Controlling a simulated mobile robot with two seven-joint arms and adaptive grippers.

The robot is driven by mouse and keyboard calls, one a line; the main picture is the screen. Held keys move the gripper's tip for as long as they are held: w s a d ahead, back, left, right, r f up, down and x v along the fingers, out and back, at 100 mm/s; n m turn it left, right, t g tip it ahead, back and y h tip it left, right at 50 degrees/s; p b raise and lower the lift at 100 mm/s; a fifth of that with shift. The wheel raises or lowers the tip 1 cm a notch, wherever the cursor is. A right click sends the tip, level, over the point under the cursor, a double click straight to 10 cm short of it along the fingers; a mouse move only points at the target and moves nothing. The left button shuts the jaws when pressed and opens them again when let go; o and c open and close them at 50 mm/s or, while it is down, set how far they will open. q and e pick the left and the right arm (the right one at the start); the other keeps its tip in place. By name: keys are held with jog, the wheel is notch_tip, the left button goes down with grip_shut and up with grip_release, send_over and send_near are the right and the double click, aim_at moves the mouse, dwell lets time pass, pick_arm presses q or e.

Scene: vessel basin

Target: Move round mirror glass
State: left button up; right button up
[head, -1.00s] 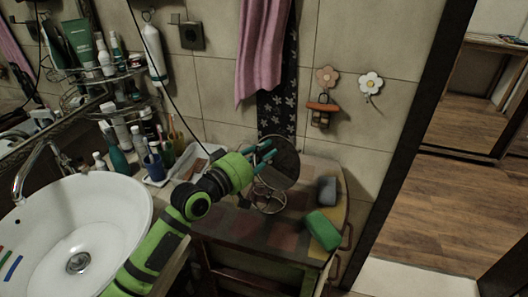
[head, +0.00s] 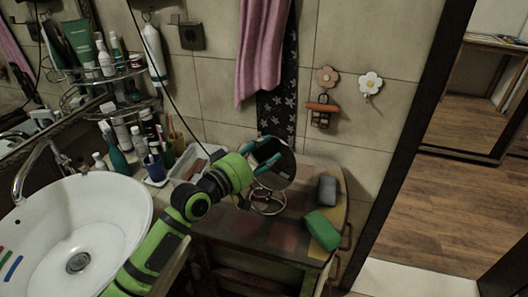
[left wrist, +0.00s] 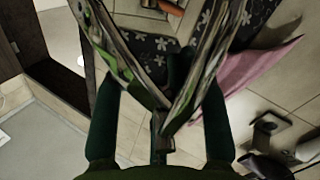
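The round mirror glass (head: 281,172) stands on a thin wire stand (head: 267,203) on the small wooden cabinet. It is tilted, and its face reflects light wall and dark shapes. My left gripper (head: 262,161) is at the mirror's upper left edge. In the left wrist view its two dark teal fingers (left wrist: 160,115) are wide apart. Reflective, narrow surfaces form a V between them, likely the mirror. I cannot tell whether a finger touches the glass. My right gripper is in neither view.
A green sponge (head: 322,230) and a grey block (head: 327,190) lie right of the mirror on the cabinet top (head: 240,226). A white tray (head: 196,160) with small items and a washbasin (head: 110,215) are left. A pink towel (head: 260,55) hangs behind.

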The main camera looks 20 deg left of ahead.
pick_arm(q)
jog(key=shift+s, duration=0.1)
jog(key=shift+p+v, duration=0.4)
jog(key=shift+v, duration=1.05)
jog(key=shift+p+v, duration=0.35)
jog(key=shift+v, duration=2.2)
send_near(255, 163)
jog(key=r+v, duration=0.1)
jog(key=v, duration=0.5)
jog(key=shift+s+a+r, duration=0.2)
jog(key=shift+s+r, duration=0.1)
jog(key=shift+s, duration=0.3)
